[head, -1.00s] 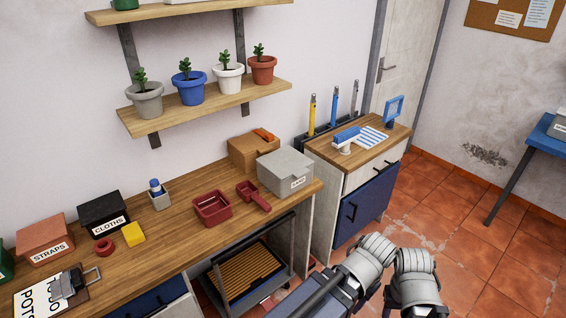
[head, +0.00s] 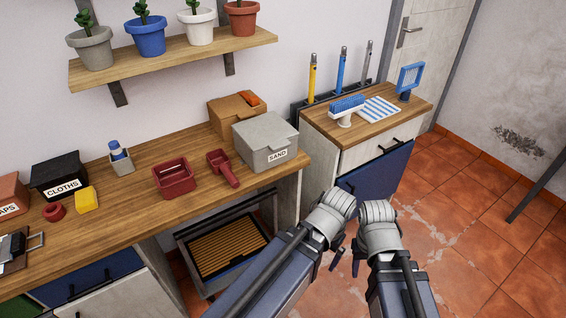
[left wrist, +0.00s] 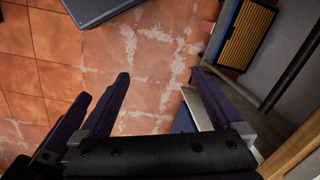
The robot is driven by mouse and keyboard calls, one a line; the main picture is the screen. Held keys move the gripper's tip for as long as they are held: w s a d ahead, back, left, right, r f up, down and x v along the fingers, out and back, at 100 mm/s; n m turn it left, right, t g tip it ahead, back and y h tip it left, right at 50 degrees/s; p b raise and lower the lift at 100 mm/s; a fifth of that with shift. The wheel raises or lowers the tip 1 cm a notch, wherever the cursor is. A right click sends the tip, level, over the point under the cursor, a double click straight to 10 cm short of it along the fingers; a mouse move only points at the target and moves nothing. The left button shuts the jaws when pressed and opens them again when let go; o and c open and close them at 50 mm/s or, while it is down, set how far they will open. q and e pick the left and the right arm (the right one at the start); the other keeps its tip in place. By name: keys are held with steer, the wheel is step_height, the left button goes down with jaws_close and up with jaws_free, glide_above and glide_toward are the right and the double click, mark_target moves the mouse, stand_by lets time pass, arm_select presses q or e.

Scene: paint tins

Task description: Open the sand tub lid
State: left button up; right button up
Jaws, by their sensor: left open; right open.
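The sand tub (head: 264,156) is a grey box with a white SAND label on its front. It stands near the right end of the wooden bench. Its grey lid (head: 262,129) sits flat on top, closed. My right gripper (head: 357,259) hangs low in front of the bench end, over the floor, apart from the tub. My left gripper (left wrist: 163,84) is open and empty in the left wrist view, with floor between its fingers. In the head view its arm is beside the right one and its fingers are mostly hidden.
A brown box (head: 234,110) stands right behind the tub. A red scoop (head: 221,168) and red tray (head: 174,178) lie left of it. A cabinet (head: 374,180) with brushes stands to the right. A slatted crate (head: 224,254) sits under the bench.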

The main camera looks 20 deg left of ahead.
arm_select(q)
steer(key=w+a+f+n+b, duration=0.1)
steer(key=w+a+f+b, duration=0.25)
steer(key=f+b, duration=0.45)
steer(key=w+a+r+m+t+y, duration=0.35)
steer(key=w+a+m+y, duration=0.4)
steer(key=a, duration=0.65)
steer(key=w+d+r+m+t+y, duration=0.2)
steer(key=w+r+m+t, duration=0.2)
steer(key=r+m, duration=0.3)
steer(key=w+d+r+m+t+y, duration=0.2)
steer(key=w+r+m+t+y, duration=0.1)
steer(key=w+r+m, duration=0.3)
step_height(320, 180, up, 4)
steer(key=shift+f+m+t, duration=0.15)
steer(key=shift+m+t, duration=0.2)
steer(key=shift+m, duration=0.9)
arm_select(e)
step_height(320, 180, down, 10)
steer(key=shift+r, duration=0.15)
arm_select(q)
steer(key=shift+w+y, duration=0.1)
steer(key=shift+y, duration=0.15)
arm_select(e)
steer(key=shift+a, duration=0.1)
